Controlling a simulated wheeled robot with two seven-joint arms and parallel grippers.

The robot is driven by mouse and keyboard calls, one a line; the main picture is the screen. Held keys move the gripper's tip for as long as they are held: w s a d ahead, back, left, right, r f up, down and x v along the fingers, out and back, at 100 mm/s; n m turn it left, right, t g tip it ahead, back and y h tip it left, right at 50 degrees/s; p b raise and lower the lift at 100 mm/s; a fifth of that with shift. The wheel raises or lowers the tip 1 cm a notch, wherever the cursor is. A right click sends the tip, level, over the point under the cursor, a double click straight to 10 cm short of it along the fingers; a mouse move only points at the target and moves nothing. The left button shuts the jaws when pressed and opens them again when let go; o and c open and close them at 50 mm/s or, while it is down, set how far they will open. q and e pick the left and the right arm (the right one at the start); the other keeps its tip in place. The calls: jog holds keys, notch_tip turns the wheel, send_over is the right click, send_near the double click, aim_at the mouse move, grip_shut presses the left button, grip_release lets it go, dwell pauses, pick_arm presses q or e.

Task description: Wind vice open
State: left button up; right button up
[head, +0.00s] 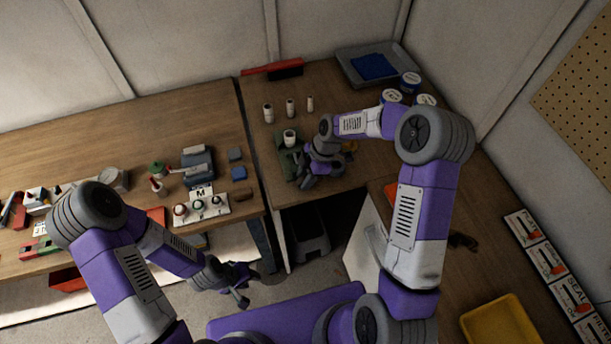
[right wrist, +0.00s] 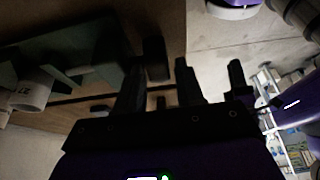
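The green vice (head: 289,164) is at the front edge of the back bench, partly hidden by my right gripper. A white cylinder (head: 290,138) stands at it. My right gripper (head: 318,172) is at the vice's right side, by its front end. In the dark right wrist view, the green vice body (right wrist: 75,55) and white cylinder (right wrist: 30,95) are at left. My right fingers (right wrist: 160,92) look apart, with small dark parts between and beyond them; whether they grip the handle is unclear. My left gripper (head: 248,287) is open and empty, low in front of the left bench.
Several white cylinders (head: 290,108) stand behind the vice. A grey tray with blue contents (head: 375,66) and labelled tins (head: 410,82) are at the back right. The left bench holds a labelled button panel (head: 201,209) and a grey machine (head: 198,166). A yellow tray (head: 498,322) is at lower right.

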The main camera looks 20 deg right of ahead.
grip_shut()
jog(key=shift+a, duration=0.1)
jog(key=h, duration=0.2)
jog(key=a+h+b, duration=0.1)
jog(key=h, duration=0.1)
jog(key=shift+a+f+h, duration=0.15)
jog(key=shift+a+h, duration=0.05)
jog(key=shift+h, duration=0.1)
jog(key=shift+a+f+h+b, duration=0.15)
jog(key=shift+a+h+b, duration=0.1)
jog(key=shift+h, duration=0.85)
jog(key=shift+a+f+h+b, duration=0.15)
jog(key=shift+h+b, duration=0.05)
jog(key=shift+h, duration=0.9)
